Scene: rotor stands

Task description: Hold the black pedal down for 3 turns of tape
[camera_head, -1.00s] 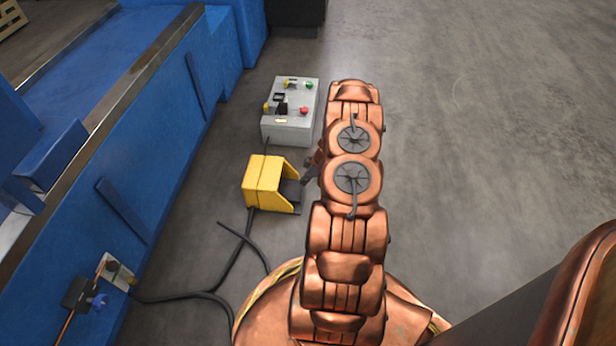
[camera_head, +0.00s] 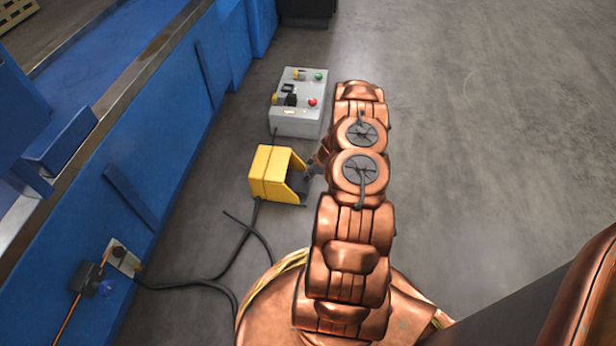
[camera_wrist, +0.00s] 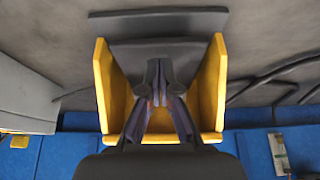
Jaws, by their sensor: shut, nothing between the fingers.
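The black pedal (camera_wrist: 135,56) sits inside a yellow guard (camera_head: 270,172) on the floor; in the head view the guard and my arm hide most of it. The wrist view shows the guard's yellow side walls (camera_wrist: 103,85) on both sides of my gripper (camera_wrist: 156,72). My gripper is shut and empty, with its fingertips together over the middle of the pedal. In the head view my gripper (camera_head: 309,173) reaches the guard's open right side. I cannot tell whether the fingertips touch the pedal or whether it is pressed down. No tape can be made out.
A grey control box (camera_head: 297,120) with a red and a green button stands just beyond the guard. A blue machine (camera_head: 165,150) runs along the left. A black cable (camera_head: 240,245) lies on the floor. The floor at right is clear.

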